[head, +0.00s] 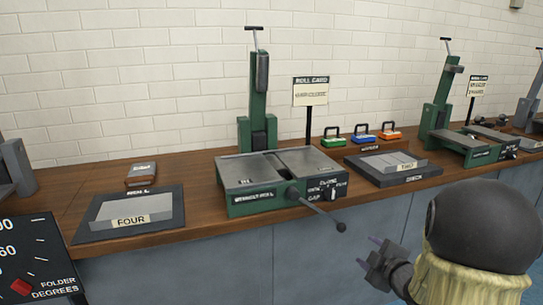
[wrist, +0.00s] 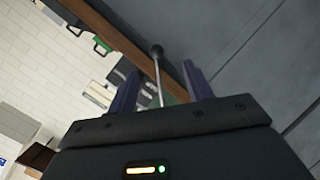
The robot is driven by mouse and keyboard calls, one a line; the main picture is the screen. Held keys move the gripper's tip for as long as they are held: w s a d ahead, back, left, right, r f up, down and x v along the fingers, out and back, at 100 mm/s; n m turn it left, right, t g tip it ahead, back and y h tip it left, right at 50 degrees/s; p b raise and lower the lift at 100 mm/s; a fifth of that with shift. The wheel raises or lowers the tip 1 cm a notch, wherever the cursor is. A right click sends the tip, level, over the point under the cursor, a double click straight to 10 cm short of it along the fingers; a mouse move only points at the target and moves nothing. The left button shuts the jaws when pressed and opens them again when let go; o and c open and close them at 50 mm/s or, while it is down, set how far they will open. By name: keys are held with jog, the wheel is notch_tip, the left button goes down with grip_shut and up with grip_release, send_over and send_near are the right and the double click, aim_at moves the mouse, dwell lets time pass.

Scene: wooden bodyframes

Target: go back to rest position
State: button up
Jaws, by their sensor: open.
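My gripper (head: 379,251) is in front of the bench at the lower right of the head view. It is open and empty, and stands apart from the bench. In the wrist view its two dark fingers (wrist: 158,92) are spread, with a thin lever with a round knob (wrist: 156,52) seen beyond them. In the head view that lever (head: 316,214) sticks out from the front of a green and grey machine (head: 258,205) at the middle of the bench. I cannot see a mark for the rest position.
The wooden bench top (head: 80,191) runs along a white brick wall. A tray labelled FOUR (head: 86,232) lies at the left, another tray (head: 424,176) at the right. A dial board (head: 40,250) is at lower left.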

jog(key=s+a+f+m+g+h, duration=0.1)
jog(key=s+a+f+m+g, duration=0.2)
jog(key=s+a+m+g, duration=0.55)
jog(key=s+a+f+m+g+h, duration=0.1)
jog(key=s+a+f+m+g, duration=0.3)
jog(key=s, duration=0.7)
notch_tip(320, 180, up, 36)
jog(key=t+p, duration=0.1)
jog(key=p, duration=3.5)
jog(key=shift+s+a+m, duration=0.25)
jog(key=shift+a+m, duration=0.1)
